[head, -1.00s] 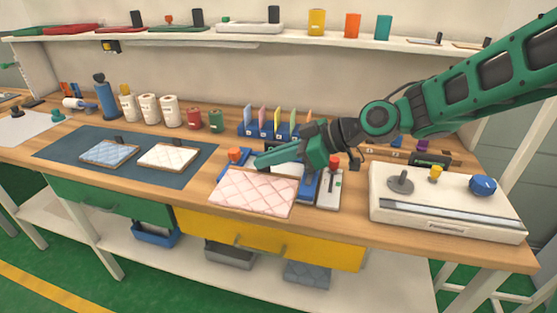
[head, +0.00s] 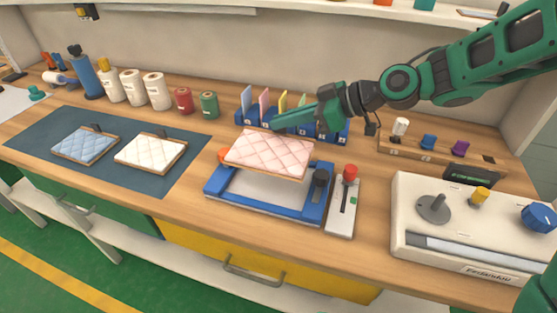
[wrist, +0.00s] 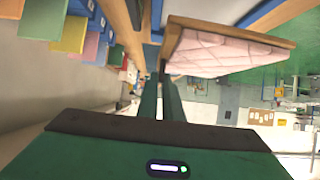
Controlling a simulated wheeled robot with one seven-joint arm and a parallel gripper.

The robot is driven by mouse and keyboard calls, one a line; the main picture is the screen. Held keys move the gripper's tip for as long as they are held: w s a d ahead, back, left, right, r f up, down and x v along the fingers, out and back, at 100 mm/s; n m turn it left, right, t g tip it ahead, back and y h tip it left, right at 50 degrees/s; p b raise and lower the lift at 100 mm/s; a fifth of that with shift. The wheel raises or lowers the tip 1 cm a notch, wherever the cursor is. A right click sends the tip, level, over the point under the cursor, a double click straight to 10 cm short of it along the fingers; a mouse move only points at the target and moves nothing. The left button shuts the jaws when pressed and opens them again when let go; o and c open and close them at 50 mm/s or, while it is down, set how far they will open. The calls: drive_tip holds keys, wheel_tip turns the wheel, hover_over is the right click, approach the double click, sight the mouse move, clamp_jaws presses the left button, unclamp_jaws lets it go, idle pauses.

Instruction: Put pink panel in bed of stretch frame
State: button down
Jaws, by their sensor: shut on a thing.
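The pink quilted panel (head: 270,154) with a wooden edge is held in the air above the back part of the blue stretch frame (head: 262,214). The frame's pale bed (head: 265,188) shows bare below the panel's front edge; its back part is hidden. My gripper (head: 280,124) comes in from the right and is shut at the panel's back edge; the exact grip is hidden. In the wrist view, the narrow fingers (wrist: 161,92) are close together, with the panel (wrist: 215,52) beside their tips.
A control strip with a red knob (head: 350,172) stands right of the frame. A rack of coloured cards (head: 263,105) is close behind. A white machine (head: 460,225) stands at right. Blue and white panels (head: 150,151) lie on a dark mat (head: 60,119) at left.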

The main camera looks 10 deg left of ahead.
sight(283, 149)
wheel_tip(283, 149, down, 9)
drive_tip(key=shift+s+a+r, duration=0.1)
drive_tip(key=shift+r, duration=0.05)
idle(0.4)
drive_tip(key=c, duration=1.9)
unclamp_jaws()
drive_tip(key=shift+r, duration=0.1)
drive_tip(key=v, duration=1.2)
